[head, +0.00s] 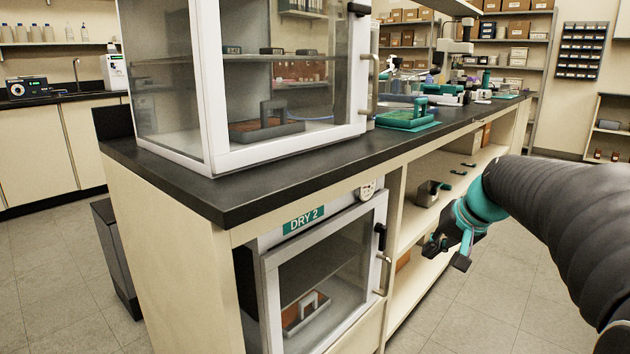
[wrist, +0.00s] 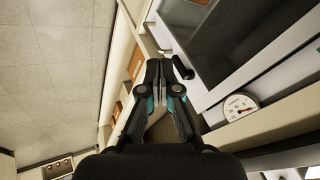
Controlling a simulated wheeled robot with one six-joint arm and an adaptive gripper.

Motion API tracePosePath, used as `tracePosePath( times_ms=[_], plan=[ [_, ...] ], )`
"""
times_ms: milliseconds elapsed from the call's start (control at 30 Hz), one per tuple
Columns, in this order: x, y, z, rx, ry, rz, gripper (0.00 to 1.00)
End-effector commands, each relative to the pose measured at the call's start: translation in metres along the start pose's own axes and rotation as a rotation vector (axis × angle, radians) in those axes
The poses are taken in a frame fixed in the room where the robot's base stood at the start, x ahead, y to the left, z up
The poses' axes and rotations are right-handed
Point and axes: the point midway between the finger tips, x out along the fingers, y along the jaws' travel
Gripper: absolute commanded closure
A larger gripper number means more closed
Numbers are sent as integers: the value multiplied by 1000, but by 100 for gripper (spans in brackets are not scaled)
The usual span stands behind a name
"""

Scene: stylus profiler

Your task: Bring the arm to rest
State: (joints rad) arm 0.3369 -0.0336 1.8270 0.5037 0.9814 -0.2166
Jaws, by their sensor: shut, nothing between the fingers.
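My gripper (head: 447,252) hangs at the end of my dark sleeved arm, in front of the bench's open shelves, at the right of the head view. It is empty. In the wrist view its fingers (wrist: 161,78) are together, with nothing between them. It is to the right of the lower cabinet marked DRY 2 (head: 303,221) and apart from it. The cabinet's glass door (head: 325,262) appears closed, with a tray holding a grey handle (head: 303,312) seen through it.
A glass-fronted cabinet (head: 215,110) stands on the dark benchtop (head: 190,183). A green tray (head: 405,118) lies on the bench behind it. A round gauge (wrist: 238,106) is close right of my gripper in the wrist view. The floor (head: 510,290) beside the bench is clear.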

Motion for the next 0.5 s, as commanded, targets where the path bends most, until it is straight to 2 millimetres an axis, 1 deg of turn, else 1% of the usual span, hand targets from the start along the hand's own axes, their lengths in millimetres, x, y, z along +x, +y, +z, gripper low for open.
tracePosePath(
  times_ms=[33,67,100,167,200,267,300,400,500],
  plan=[
    [-4,1,29,-6,-20,43,100],
    [-5,3,44,-8,-31,69,100],
    [-6,6,64,-15,-44,102,100],
    [-9,11,94,-30,-60,148,100],
    [-11,14,112,-44,-66,177,100],
    [-15,19,139,-71,-77,215,100],
    [-17,22,156,-90,-81,238,100],
    [-23,29,196,-156,-86,284,100],
    [-29,34,231,-235,-86,313,100]
  ],
)
